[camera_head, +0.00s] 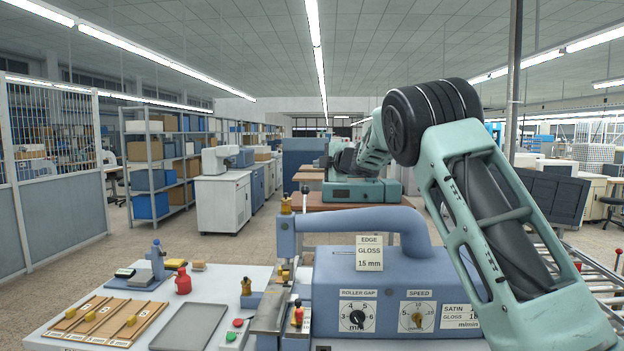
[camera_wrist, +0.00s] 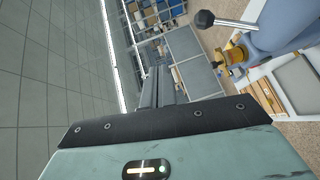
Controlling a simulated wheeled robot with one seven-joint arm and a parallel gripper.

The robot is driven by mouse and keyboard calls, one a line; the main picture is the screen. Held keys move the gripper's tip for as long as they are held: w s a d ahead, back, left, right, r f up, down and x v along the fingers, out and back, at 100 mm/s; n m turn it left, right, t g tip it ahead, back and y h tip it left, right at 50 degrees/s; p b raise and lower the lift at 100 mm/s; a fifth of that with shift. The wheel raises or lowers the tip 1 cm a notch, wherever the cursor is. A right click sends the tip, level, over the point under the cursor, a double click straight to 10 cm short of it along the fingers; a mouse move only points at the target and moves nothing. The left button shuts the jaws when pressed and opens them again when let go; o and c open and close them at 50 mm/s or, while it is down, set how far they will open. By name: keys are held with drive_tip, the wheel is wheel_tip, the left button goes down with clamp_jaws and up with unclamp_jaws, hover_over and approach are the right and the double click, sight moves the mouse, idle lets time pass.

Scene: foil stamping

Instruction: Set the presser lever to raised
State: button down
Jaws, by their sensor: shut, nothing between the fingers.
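The presser lever (camera_head: 305,190) is a thin metal rod with a ball knob, standing up near the left end of the blue press's arm. In the wrist view the lever (camera_wrist: 204,19) shows as a black ball on a silver rod at the upper right, to the side of my fingers. My gripper (camera_wrist: 160,78) is shut and empty, with its grey fingers together and apart from the knob. In the head view my arm reaches forward above the press, and the dark wrist end is small there; its fingers are hard to make out.
The blue press (camera_head: 345,262) carries dials and cards. A white table (camera_head: 135,287) at the left holds a grey tray (camera_head: 188,327), a wooden board (camera_head: 78,337) and small tools. A red bottle (camera_head: 183,281) stands there. Rollers are at the right. The air left of the press is clear.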

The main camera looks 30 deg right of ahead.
drive_tip(key=shift+s+d+r, duration=0.15)
drive_tip(key=shift+s+r, duration=0.4)
drive_tip(key=shift+s, duration=0.2)
